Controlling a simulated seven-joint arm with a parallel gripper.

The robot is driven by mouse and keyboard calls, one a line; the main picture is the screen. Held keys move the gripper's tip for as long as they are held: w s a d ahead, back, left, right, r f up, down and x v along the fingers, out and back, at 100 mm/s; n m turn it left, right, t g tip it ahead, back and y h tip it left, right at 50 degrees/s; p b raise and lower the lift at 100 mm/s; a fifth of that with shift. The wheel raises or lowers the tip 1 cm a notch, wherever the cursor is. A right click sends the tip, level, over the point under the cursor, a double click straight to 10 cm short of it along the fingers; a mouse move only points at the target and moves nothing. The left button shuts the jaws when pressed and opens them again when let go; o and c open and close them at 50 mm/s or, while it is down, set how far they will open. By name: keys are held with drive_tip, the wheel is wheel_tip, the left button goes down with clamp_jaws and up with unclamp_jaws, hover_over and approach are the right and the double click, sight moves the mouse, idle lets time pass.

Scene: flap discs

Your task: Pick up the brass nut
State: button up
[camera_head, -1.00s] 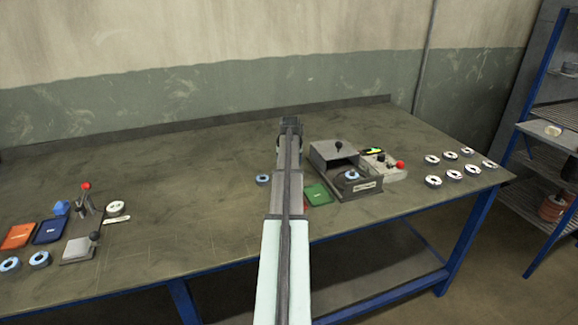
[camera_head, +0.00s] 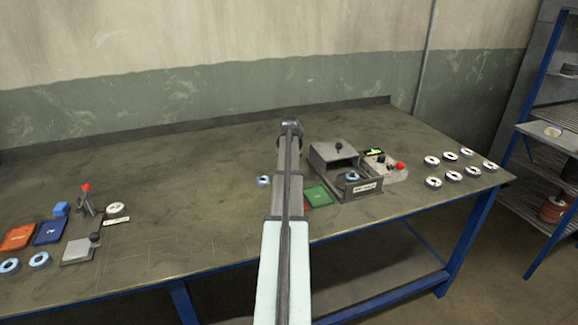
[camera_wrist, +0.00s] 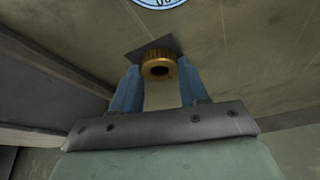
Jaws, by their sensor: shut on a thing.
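The brass nut (camera_wrist: 156,54) is a knurled, gold-coloured ring with a dark hole, seen in the wrist view. My gripper (camera_wrist: 158,72) has its two blue fingers closed on either side of the nut. A dark grey square patch (camera_wrist: 172,42) shows just behind the nut; I cannot tell whether the nut touches it. In the head view my own arm hides the gripper and the nut.
A blue-faced disc (camera_head: 263,181) lies left of my arm; a disc (camera_wrist: 160,2) shows at the wrist view's top edge. A grey box fixture (camera_head: 336,158) and green pad (camera_head: 317,194) stand right. Several discs (camera_head: 432,160) lie far right. The bench's centre-left is clear.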

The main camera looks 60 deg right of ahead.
drive_tip(key=shift+r, duration=0.1)
wheel_tip(320, 180, up, 9)
drive_tip(key=r, duration=0.2)
hover_over(352, 172)
drive_tip(key=shift+s, duration=0.15)
drive_tip(key=shift+f, duration=1.8)
drive_tip(key=shift+f, duration=1.7)
idle(0.9)
drive_tip(key=m+g, duration=0.1)
drive_tip(key=m, duration=0.2)
drive_tip(key=m+g, duration=0.1)
drive_tip(key=m, duration=0.2)
drive_tip(key=shift+f+g, duration=0.1)
drive_tip(key=shift+g, duration=0.2)
drive_tip(key=m, duration=0.2)
drive_tip(key=m+g, duration=0.1)
drive_tip(key=m, duration=0.1)
drive_tip(key=m+g, duration=0.1)
drive_tip(key=m, duration=0.1)
drive_tip(key=shift+w, duration=0.25)
